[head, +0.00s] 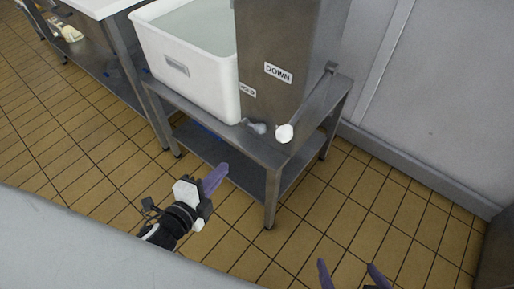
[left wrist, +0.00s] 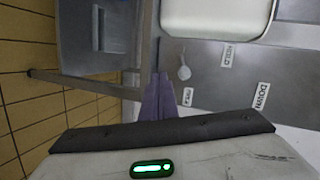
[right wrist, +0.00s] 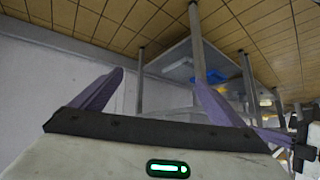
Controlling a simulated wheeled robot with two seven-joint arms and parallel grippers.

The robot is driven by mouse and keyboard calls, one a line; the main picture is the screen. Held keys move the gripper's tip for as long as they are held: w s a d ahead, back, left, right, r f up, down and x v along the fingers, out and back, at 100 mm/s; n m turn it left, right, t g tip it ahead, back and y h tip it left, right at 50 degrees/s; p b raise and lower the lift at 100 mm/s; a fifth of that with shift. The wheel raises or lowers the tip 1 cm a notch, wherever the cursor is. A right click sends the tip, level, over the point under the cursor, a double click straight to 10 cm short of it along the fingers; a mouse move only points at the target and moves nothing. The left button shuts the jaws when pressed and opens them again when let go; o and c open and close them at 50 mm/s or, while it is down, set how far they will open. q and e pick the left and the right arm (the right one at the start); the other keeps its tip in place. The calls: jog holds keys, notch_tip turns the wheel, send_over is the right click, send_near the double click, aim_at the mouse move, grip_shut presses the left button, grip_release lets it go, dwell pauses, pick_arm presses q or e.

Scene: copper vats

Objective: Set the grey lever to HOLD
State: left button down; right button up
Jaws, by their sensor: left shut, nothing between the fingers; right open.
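A steel column stands on a steel table, with a DOWN label (head: 278,73) and a HOLD label (head: 248,90) on its front. The grey lever (head: 257,127) shows as a small grey knob low on that front, below HOLD. In the left wrist view its knob (left wrist: 184,72) lies between the HOLD label (left wrist: 228,55) and another small label (left wrist: 187,97), too small to read surely. My left gripper (head: 224,168) is shut and empty, in front of the table and apart from the knob. My right gripper (head: 348,266) is open and empty at the lower right, away from the column.
A rod with a white knob (head: 284,133) runs along the column's right side, near the grey lever. A white tub (head: 185,75) stands left of the column. The steel table (head: 283,155) has a lower shelf. Tiled floor (head: 352,195) is clear to the right.

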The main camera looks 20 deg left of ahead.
aim_at(256, 127)
pick_arm(q)
jog(key=w+m+h+b, duration=0.1)
jog(key=m, duration=0.5)
jog(key=w+d+m+h+b, duration=0.1)
jog(key=w+m+h, duration=0.1)
jog(key=m, duration=0.4)
jog(key=w+m+h+b, duration=0.1)
jog(key=w+m+b, duration=0.1)
jog(key=m, duration=0.5)
jog(key=shift+w+d+t+h, duration=0.2)
jog(key=shift+t+h, duration=0.1)
jog(key=shift+t, duration=0.1)
jog(key=x, duration=1)
jog(key=shift+r, duration=0.2)
